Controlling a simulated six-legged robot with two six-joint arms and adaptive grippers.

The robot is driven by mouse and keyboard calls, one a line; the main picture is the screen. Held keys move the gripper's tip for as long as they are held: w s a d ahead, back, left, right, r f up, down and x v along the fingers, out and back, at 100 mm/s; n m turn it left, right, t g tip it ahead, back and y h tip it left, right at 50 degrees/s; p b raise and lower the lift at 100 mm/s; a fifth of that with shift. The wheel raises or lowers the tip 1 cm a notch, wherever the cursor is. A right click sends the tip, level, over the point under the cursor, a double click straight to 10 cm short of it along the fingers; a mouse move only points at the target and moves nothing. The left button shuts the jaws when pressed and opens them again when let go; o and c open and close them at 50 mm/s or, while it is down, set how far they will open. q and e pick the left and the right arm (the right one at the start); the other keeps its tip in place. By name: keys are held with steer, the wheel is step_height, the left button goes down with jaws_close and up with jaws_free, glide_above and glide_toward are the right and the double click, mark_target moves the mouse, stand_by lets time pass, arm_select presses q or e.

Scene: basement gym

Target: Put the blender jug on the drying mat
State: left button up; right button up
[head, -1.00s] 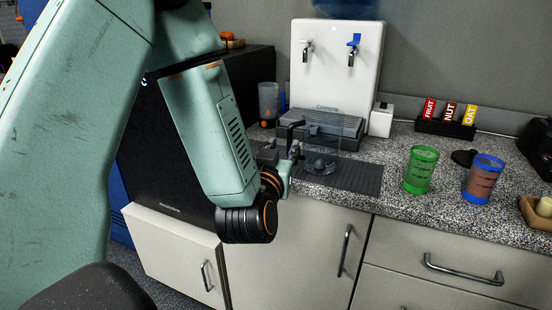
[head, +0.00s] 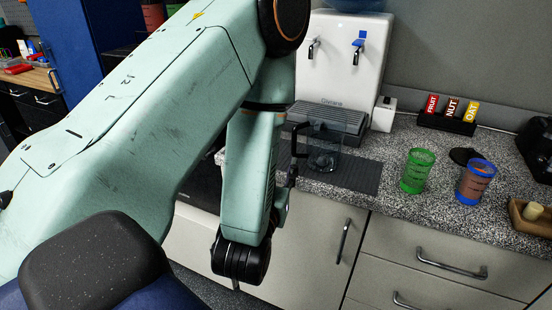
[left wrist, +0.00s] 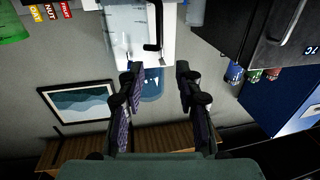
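The blender jug (head: 325,155) is clear, with a black handle at its left. It stands upright on the dark ribbed drying mat (head: 358,177), in front of the water dispenser. In the left wrist view, which is upside down, the jug (left wrist: 123,28) and its handle show at the top, beyond the fingertips. My left gripper (left wrist: 158,70) is open and empty, its two fingers wide apart and clear of the jug. In the head view my left gripper (head: 291,176) is mostly hidden behind my forearm, just left of the mat. My right gripper is not in view.
The white water dispenser (head: 340,62) stands behind the jug. A green cup (head: 417,171), a blue-rimmed cup (head: 476,182), a black lid (head: 464,156) and a bar holder (head: 446,123) stand to the right. The speckled counter (head: 393,190) is bare between mat and cups.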

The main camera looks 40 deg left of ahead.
arm_select(q)
steer(key=s+d+f+m+g+h, duration=0.15)
steer(key=s+f+g, duration=0.25)
steer(key=f, duration=0.5)
steer(key=s+d+f+m+g+h, duration=0.1)
steer(key=s+d+f+g+h, duration=0.25)
steer(key=f, duration=0.65)
steer(key=s+d+f+g+h, duration=0.1)
steer(key=s+f+g, duration=0.2)
steer(key=s, duration=0.3)
steer(key=s+d+f+m+g, duration=0.1)
steer(key=s+d+f+g, duration=0.1)
steer(key=s, duration=0.4)
steer(key=s+d+f+m+g+h, duration=0.1)
steer(key=s+f+g, duration=0.3)
steer(key=s, duration=0.3)
steer(key=shift+d+f+h, duration=0.3)
steer(key=shift+d+f, duration=0.05)
steer(key=shift+f, duration=0.05)
steer(key=shift+s, duration=0.1)
steer(key=shift+f+b, duration=0.5)
